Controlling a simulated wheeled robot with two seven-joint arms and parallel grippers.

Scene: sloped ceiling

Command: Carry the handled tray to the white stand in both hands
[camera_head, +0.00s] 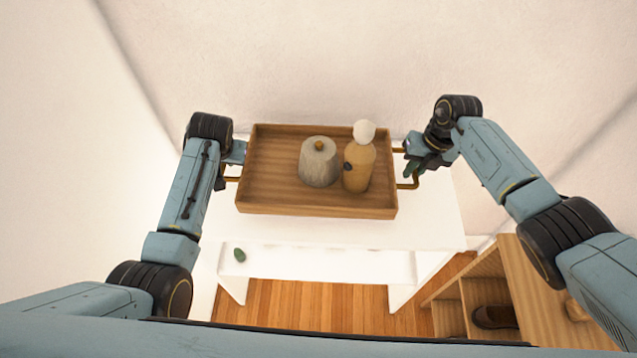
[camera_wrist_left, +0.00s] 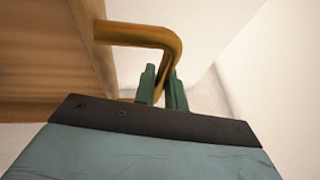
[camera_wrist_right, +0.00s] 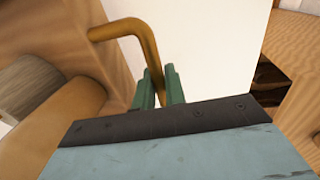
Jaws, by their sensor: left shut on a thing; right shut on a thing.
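The wooden handled tray (camera_head: 270,187) is level in the head view, over the white stand (camera_head: 425,222); I cannot tell whether it touches the stand's top. It bears a grey lidded jar (camera_head: 318,165) and a tan bottle with a round white top (camera_head: 358,168), both upright. My left gripper (camera_head: 222,180) is shut on the tray's left brass handle; the handle (camera_wrist_left: 145,36) and green fingers show in the left wrist view. My right gripper (camera_head: 410,172) is shut on the right brass handle (camera_wrist_right: 125,28), seen in the right wrist view.
A small green object (camera_head: 239,255) lies on a lower white surface of the stand. A wooden shelf unit (camera_head: 520,285) with dark shoes (camera_head: 492,317) stands at the lower right. Pale walls close in behind and to the left. Wooden floor (camera_head: 320,308) shows under the stand.

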